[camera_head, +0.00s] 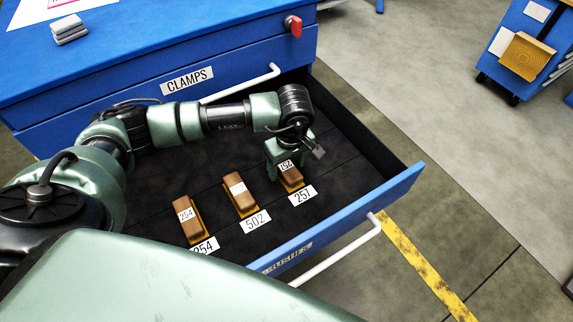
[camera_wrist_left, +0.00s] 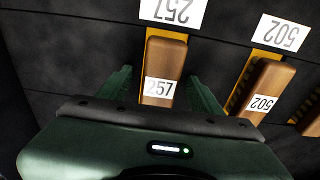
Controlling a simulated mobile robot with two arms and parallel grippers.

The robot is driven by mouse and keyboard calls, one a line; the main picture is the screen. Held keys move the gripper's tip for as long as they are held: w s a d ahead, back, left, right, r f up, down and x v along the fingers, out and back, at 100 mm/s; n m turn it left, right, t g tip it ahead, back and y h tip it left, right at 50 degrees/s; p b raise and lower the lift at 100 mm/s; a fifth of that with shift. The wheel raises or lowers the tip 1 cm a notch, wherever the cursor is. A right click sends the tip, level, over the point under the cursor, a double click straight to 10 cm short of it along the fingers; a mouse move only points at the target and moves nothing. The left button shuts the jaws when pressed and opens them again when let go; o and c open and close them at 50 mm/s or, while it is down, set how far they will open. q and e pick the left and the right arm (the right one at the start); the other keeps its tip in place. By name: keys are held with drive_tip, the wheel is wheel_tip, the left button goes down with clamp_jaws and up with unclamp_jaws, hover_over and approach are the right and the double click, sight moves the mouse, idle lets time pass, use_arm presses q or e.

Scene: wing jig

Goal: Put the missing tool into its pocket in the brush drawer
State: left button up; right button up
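The open brush drawer (camera_head: 335,225) has a dark lining and several pockets in a row. A brown wooden brush marked 257 (camera_head: 291,182) lies in the drawer beside the floor label 257 (camera_head: 302,195). My left gripper (camera_head: 284,168) is lowered over it. In the left wrist view, the fingers of my left gripper (camera_wrist_left: 162,82) stand on both sides of the brush marked 257 (camera_wrist_left: 165,60), with a visible gap on each side. Brush 502 (camera_head: 239,194) and brush 254 (camera_head: 187,219) lie at their own labels. My right gripper is not in view.
A closed drawer labelled CLAMPS (camera_head: 187,80) is above the open one. Grey blocks (camera_head: 68,30) lie on the blue cabinet top. A blue cart (camera_head: 510,45) stands at the upper right. The drawer's back part is bare.

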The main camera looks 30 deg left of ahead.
use_arm(q)
drive_tip(key=r, duration=0.8)
drive_tip(key=shift+s+d, duration=0.2)
drive_tip(key=shift+d, duration=0.15)
